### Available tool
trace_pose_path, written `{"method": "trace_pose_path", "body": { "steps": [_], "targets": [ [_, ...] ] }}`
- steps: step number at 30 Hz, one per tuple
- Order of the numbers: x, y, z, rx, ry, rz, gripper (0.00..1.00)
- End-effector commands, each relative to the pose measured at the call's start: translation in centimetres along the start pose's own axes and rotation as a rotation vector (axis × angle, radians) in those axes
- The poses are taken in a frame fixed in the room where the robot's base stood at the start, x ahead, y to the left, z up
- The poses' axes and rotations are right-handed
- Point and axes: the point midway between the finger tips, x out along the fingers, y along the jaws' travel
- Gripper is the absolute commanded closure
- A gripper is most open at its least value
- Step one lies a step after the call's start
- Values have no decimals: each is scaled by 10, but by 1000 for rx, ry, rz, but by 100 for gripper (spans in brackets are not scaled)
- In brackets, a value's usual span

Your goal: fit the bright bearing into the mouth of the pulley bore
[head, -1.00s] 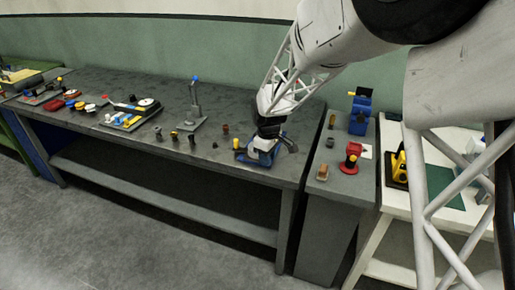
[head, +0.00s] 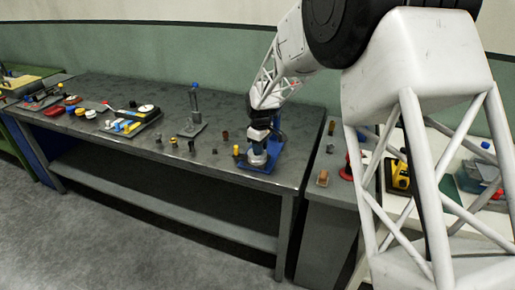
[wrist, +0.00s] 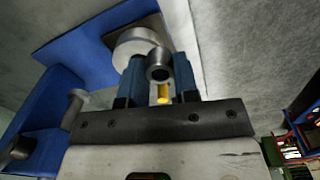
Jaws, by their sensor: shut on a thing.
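My gripper (wrist: 157,82) has two blue fingers, shut on a short grey metal ring with a dark hole, the bearing (wrist: 158,64). In the head view my gripper (head: 259,143) is low over the blue fixture (head: 277,124) at the right end of the dark bench. The pulley (wrist: 134,41) looks like a pale grey round disc against the blue fixture in the wrist view. The bearing overlaps its lower right edge there. The pulley's bore is hidden, and I cannot tell whether the bearing touches it. In the head view the pulley (head: 257,159) shows just under the gripper.
A small yellow-topped peg (head: 236,151) stands at the fixture's left. Several small dark and brass pieces line the bench front. A grey stand with a blue knob (head: 194,104) is further left. Another bench with a tan block (head: 323,178) is close on the right.

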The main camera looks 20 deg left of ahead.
Motion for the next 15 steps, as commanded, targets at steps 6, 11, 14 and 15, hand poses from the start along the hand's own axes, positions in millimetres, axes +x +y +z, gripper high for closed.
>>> {"method": "trace_pose_path", "body": {
  "steps": [6, 11, 14, 15],
  "targets": [
    [3, 20, -19, 0, -1, -1, 96],
    [4, 32, -30, 0, 0, 0, 96],
    [5, 36, -34, 0, -1, -1, 96],
    [5, 37, -35, 0, -1, -1, 96]
  ]
}}
